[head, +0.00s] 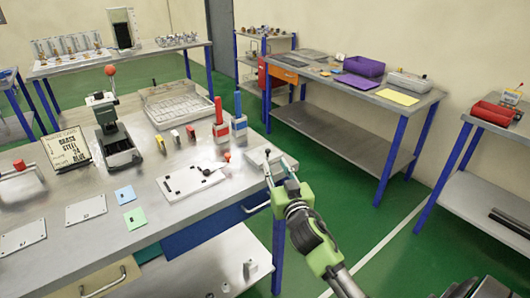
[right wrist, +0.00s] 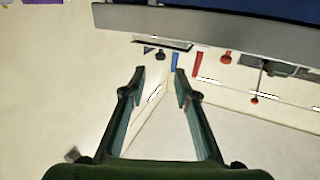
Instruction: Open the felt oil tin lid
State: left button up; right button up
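My right gripper (head: 277,170) is at the right end of the near metal workbench (head: 225,195). In the right wrist view its two fingers (right wrist: 160,75) are spread apart with nothing between them. A small grey box-like item (head: 258,157) sits on the bench right beside the fingertips in the head view; I cannot tell whether it is the felt oil tin, or whether they touch. No label naming the tin is readable. My left gripper is not in view.
Red and blue upright tools (head: 239,120), a clear tray (head: 180,103) and a black press (head: 115,145) stand behind. Blue (head: 125,195) and green (head: 135,218) cards lie in front. Green floor is free on the right.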

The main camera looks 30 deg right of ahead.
aim_at(269, 152)
jog(key=b+x, duration=0.2)
jog(key=x, duration=0.7)
jog(key=shift+w+f, duration=0.1)
jog(key=shift+w, duration=0.1)
grip_shut()
